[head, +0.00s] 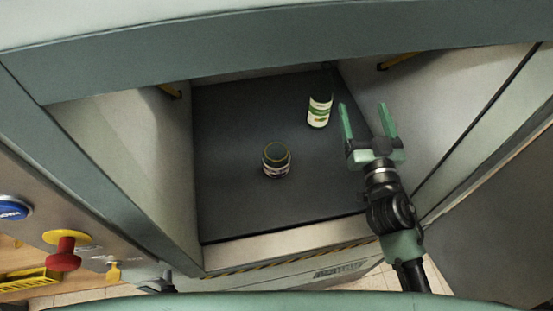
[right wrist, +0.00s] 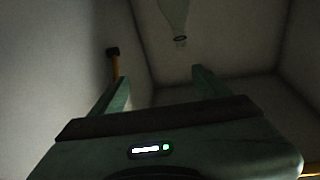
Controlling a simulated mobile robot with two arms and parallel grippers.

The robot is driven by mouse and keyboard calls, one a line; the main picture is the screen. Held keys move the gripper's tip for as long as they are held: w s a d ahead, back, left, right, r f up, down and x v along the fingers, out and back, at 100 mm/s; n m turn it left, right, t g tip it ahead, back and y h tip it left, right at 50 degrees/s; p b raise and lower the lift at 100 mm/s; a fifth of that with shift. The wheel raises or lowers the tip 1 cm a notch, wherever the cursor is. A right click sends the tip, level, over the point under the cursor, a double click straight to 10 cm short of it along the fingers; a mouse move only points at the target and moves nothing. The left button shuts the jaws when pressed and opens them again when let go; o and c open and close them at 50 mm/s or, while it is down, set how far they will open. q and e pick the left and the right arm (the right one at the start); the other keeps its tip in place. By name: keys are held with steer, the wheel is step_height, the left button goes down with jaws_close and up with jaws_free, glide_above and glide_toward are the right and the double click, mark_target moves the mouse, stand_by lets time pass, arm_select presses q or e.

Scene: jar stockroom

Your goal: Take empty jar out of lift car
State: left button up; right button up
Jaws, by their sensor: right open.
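An open-topped jar (head: 276,160) with a yellowish rim and a label stands on the dark floor of the lift car (head: 235,210), near the middle. Its inside looks dark and I see no lid. My right gripper (head: 363,106) is open and empty inside the car, to the right of the jar and well apart from it. The right wrist view shows the two green fingers (right wrist: 157,78) spread with nothing between them. My left gripper is not clearly in view.
A pale glassy shape (right wrist: 175,18) shows beyond the fingers. Car walls flank both sides; a striped sill (head: 290,260) crosses the front. A red button (head: 63,256) sits lower left.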

mark_target(269, 145)
steer(key=a+n+g+y, duration=0.4)
steer(key=a+n+y, duration=0.4)
steer(key=a+y, duration=0.4)
steer(key=a+f+n+g, duration=0.1)
steer(key=f+g, duration=0.1)
steer(key=f, duration=0.2)
steer(key=s+a+f+n+g+y, duration=0.1)
steer(key=a+f, duration=0.1)
steer(key=f, duration=0.2)
steer(key=s+a+f+n+g+b, duration=0.1)
steer(key=f+g, duration=0.1)
steer(key=f, duration=0.2)
steer(key=shift+a+f+g+y, duration=0.25)
steer(key=shift+f+g+y, duration=0.05)
steer(key=shift+f, duration=0.1)
steer(key=p+x, duration=0.1)
steer(key=x, duration=0.5)
steer(key=shift+w+a+f, duration=0.1)
steer(key=shift+w+a, duration=0.2)
jaws_close()
